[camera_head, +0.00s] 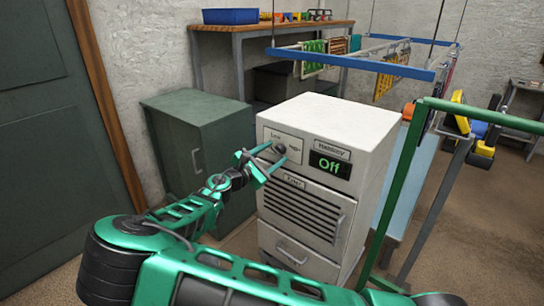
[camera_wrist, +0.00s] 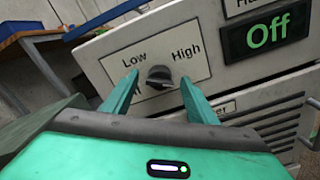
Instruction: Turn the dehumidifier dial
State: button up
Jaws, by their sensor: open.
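The dehumidifier (camera_head: 345,120) is a white cabinet with a vent grille and a drawer handle below. Its display (camera_head: 330,165) reads "Off" in green, also in the wrist view (camera_wrist: 268,30). The dark dial (camera_wrist: 159,76) sits on a light panel (camera_wrist: 120,72) between the labels Low and High. My gripper (camera_wrist: 160,90) is open, with one green finger to each side of the dial in the wrist view. Whether a finger touches the dial cannot be told. In the head view my gripper (camera_head: 272,162) is at the front panel and partly covers the dial.
A green cabinet (camera_head: 197,108) stands left of the dehumidifier. A workbench (camera_head: 215,29) with a blue bin (camera_head: 231,16) is behind. A blue hanging rack (camera_head: 350,61) is above right. A green post frame (camera_head: 405,160) stands close on the right.

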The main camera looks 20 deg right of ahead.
jog(key=shift+c, duration=0.7)
jog(key=c, duration=0.9)
